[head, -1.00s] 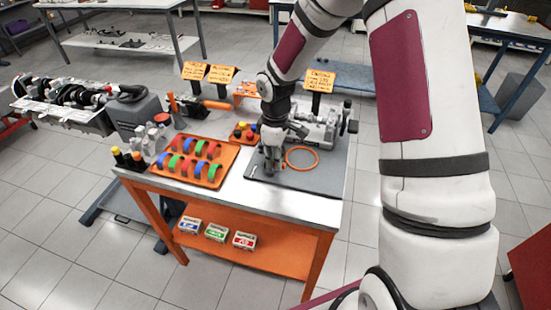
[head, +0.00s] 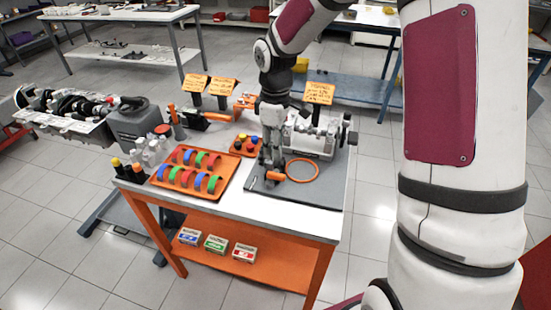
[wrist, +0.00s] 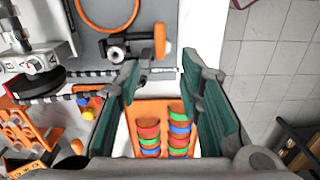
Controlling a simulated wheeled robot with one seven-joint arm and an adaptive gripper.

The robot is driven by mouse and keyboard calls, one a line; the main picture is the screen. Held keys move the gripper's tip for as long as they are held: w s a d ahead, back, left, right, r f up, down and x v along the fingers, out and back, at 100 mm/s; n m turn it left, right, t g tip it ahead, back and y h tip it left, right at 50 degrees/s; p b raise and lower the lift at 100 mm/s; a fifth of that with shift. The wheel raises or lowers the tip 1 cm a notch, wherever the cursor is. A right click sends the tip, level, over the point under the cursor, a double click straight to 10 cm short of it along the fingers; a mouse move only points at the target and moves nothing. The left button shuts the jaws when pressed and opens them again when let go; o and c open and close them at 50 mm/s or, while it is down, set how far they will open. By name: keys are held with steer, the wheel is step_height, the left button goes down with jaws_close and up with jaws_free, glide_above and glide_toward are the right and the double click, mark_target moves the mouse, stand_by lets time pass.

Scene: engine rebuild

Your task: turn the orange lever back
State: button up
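The orange lever (head: 273,176) shows low beside my gripper on the grey mat (head: 310,193). In the wrist view the lever (wrist: 159,40) is a short orange bar at the end of a small grey metal fitting (wrist: 118,50). My gripper (head: 270,162) points down over the mat's left part and partly hides this fitting. In the wrist view my gripper (wrist: 160,70) is open, its two teal-lined fingers wide apart with nothing held between them. The lever appears just beyond the fingertips, apart from them. I cannot tell the exact height gap.
An orange ring (head: 302,169) lies on the mat to the right. A grey engine block (head: 312,135) stands behind it. An orange tray (head: 182,186) of coloured half-shells lies left of the mat. A small orange tray (head: 240,150) with coloured knobs stands behind. The mat's front is clear.

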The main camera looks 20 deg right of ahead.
steer(key=shift+r, duration=1.15)
steer(key=shift+r, duration=0.1)
steer(key=s+r+m+t, duration=0.2)
steer(key=s+r+m, duration=0.3)
steer(key=s, duration=0.8)
steer(key=s+r+m+t, duration=0.2)
steer(key=s+r+m, duration=0.3)
steer(key=s+r, duration=0.6)
steer(key=shift+s+a+t, duration=0.15)
steer(key=shift+s+t, duration=0.25)
steer(key=shift+s, duration=0.9)
